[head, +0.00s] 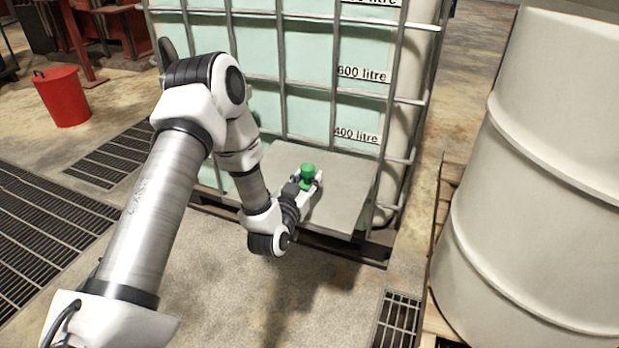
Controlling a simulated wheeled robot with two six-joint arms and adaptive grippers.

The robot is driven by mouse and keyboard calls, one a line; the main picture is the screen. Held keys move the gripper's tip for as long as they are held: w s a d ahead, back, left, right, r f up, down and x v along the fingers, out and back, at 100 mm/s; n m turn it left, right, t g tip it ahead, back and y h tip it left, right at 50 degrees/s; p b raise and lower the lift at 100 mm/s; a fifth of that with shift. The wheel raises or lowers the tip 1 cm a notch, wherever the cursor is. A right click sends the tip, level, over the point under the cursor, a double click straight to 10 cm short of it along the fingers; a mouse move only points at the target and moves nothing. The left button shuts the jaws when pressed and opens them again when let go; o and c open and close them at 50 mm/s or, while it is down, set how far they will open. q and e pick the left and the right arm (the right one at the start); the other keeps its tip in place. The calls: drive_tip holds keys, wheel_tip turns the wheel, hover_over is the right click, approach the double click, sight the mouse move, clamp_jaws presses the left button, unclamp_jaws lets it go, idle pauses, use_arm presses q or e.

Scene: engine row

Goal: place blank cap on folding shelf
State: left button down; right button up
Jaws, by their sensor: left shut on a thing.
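The blank cap (307,174) is a small green piece with a rounded top. My left gripper (308,182) is shut on it, and the fingers partly hide its lower part. The folding shelf (345,190) is a flat grey panel in front of the caged tank. The cap and the gripper appear over the middle of the shelf. I cannot tell whether the cap touches the shelf surface. My right gripper is not in view.
A caged tank (300,105) with litre marks stands right behind the shelf. A large pale drum (545,170) stands on a pallet at the right. A red bucket (62,97) is at the far left. Floor grates lie left and at lower right.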

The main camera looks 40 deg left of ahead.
use_arm(q)
drive_tip(key=shift+w+f, duration=0.1)
drive_tip(key=shift+f, duration=0.2)
drive_tip(key=c, duration=0.8)
unclamp_jaws()
drive_tip(key=shift+r, duration=0.1)
drive_tip(key=shift+r, duration=0.1)
drive_tip(key=shift+s, duration=0.25)
drive_tip(key=p+v, duration=0.2)
drive_tip(key=v, duration=0.6)
drive_tip(key=shift+b+v, duration=1.15)
drive_tip(key=shift+v, duration=0.55)
